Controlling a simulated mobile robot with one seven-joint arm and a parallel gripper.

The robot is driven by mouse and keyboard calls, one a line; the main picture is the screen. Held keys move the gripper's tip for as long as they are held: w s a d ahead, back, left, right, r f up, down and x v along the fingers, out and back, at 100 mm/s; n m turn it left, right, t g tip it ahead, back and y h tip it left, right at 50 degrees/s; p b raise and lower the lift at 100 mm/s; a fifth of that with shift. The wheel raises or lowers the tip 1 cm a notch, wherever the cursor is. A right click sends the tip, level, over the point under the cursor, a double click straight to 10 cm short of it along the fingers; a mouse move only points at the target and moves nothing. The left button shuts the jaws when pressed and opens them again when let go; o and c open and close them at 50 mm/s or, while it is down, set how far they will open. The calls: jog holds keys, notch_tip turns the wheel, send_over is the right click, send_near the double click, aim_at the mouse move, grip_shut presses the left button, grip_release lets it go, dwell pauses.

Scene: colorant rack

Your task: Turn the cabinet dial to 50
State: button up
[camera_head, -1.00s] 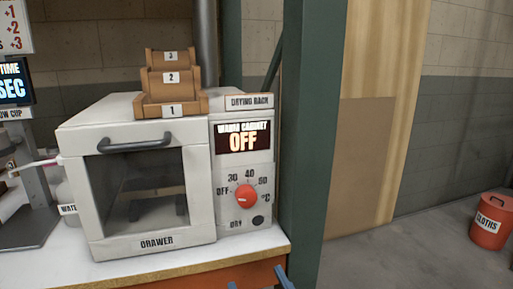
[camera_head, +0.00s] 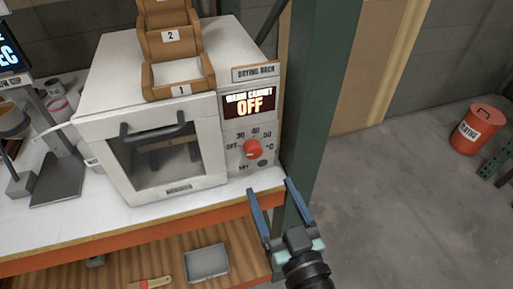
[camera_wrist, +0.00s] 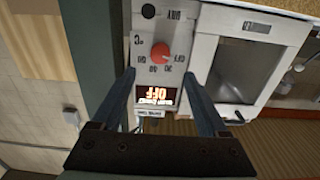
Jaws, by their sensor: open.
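The warm cabinet (camera_head: 150,110) stands on the white bench top. Its red dial (camera_head: 252,149) is on the right-hand panel, among the marks OFF, 30, 40 and 50. The display (camera_head: 249,104) above it reads OFF. My gripper (camera_head: 272,188) is open and empty, in front of and below the panel at the bench's front edge, apart from the dial. In the wrist view the scene is upside down: the red dial (camera_wrist: 160,51) lies beyond and between the two open fingers (camera_wrist: 166,88), and the display (camera_wrist: 158,95) shows OFF.
A green post (camera_head: 318,90) rises close to the right of the cabinet. A stepped wooden rack (camera_head: 168,45) sits on top. The door handle (camera_head: 153,132) sticks out at the left. A grey tray (camera_head: 207,262) lies on the lower shelf. The floor at right is open, with a red cloths bin (camera_head: 477,130).

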aim_at(254, 154)
jog(key=p+x, duration=0.2)
jog(key=x, duration=0.8)
grip_shut()
